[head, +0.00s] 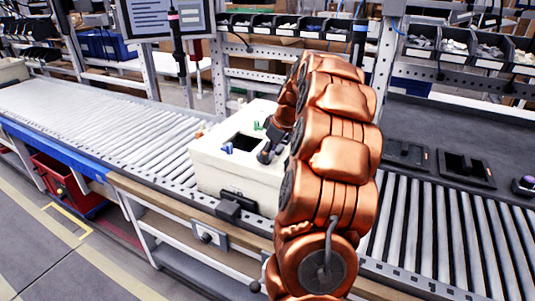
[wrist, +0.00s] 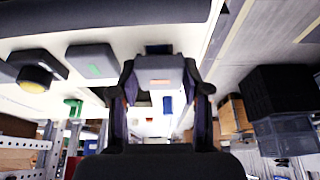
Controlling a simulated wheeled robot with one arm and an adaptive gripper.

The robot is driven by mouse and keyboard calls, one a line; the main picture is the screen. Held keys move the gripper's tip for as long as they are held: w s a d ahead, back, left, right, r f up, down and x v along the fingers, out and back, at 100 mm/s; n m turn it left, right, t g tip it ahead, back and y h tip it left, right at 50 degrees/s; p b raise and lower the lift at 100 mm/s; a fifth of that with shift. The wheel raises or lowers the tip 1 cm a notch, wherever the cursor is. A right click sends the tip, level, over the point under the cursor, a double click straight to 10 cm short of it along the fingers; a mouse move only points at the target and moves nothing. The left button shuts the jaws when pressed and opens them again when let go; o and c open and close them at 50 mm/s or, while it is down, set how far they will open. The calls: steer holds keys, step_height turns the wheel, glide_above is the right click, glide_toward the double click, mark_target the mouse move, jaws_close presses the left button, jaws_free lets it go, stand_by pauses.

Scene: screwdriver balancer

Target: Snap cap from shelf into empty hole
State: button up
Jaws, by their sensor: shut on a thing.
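My gripper (head: 267,156) is over the right part of the top of a white box (head: 208,165) on the roller conveyor. In the wrist view my gripper (wrist: 160,90) has its two fingers on either side of a grey block-like cap (wrist: 160,68) with a small orange mark, and is shut on it. The box top has a dark square opening (head: 243,143). A blue piece (head: 227,148) stands at its near left edge and a green piece (head: 257,125) at its far side. My arm hides the box's right side. Whether the cap touches the box is unclear.
Dark trays (head: 465,169) lie on the right. Parts bins (head: 290,27) stand behind. The left rollers (head: 100,115) are clear.

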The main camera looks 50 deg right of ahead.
steer(key=shift+f+b, duration=0.6)
steer(key=shift+b, duration=0.1)
stand_by(1.6)
